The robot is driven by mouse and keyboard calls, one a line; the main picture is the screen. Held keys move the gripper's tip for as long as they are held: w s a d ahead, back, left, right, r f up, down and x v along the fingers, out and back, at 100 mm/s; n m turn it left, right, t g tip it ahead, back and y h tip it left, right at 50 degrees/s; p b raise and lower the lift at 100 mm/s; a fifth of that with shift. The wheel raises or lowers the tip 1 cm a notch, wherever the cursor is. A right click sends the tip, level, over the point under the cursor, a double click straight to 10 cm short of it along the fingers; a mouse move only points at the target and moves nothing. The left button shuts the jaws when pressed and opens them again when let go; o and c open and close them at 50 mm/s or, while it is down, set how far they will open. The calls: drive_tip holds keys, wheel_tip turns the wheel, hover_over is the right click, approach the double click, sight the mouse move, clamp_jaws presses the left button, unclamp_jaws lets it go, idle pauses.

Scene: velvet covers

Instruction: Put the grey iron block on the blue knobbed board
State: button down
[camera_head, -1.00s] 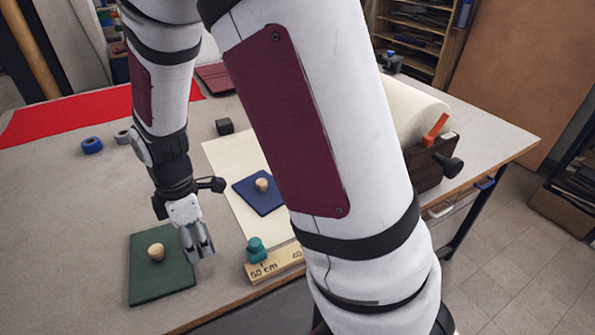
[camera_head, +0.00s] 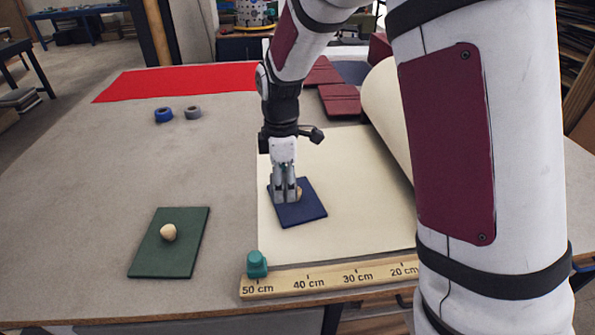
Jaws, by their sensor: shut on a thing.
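The blue knobbed board (camera_head: 305,213) lies on the cream sheet, with its pale wooden knob (camera_head: 299,192) partly hidden by my fingers. My gripper (camera_head: 286,197) points down over the board and is shut on the knob. I see no clear gap under the board, so I cannot tell whether it is lifted.
A green knobbed board (camera_head: 190,250) lies at the left front. A wooden ruler (camera_head: 330,278) with a teal knob (camera_head: 257,264) runs along the front edge.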

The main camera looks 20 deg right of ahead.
drive_tip(key=w+d, duration=0.1)
drive_tip(key=w, duration=0.2)
drive_tip(key=w+d, duration=0.2)
drive_tip(key=w, duration=0.1)
drive_tip(key=w+d+f, duration=0.1)
drive_tip(key=w+d, duration=0.1)
drive_tip(key=w, duration=0.1)
drive_tip(key=shift+d, duration=0.1)
drive_tip(key=shift+w+f+p, duration=0.1)
drive_tip(key=shift+f+p, duration=0.4)
drive_tip(key=shift+f, duration=1.15)
drive_tip(key=shift+f, duration=0.45)
drive_tip(key=shift+f, duration=0.25)
drive_tip(key=c, duration=0.7)
unclamp_jaws()
drive_tip(key=shift+f, duration=0.2)
drive_tip(key=shift+r, duration=0.15)
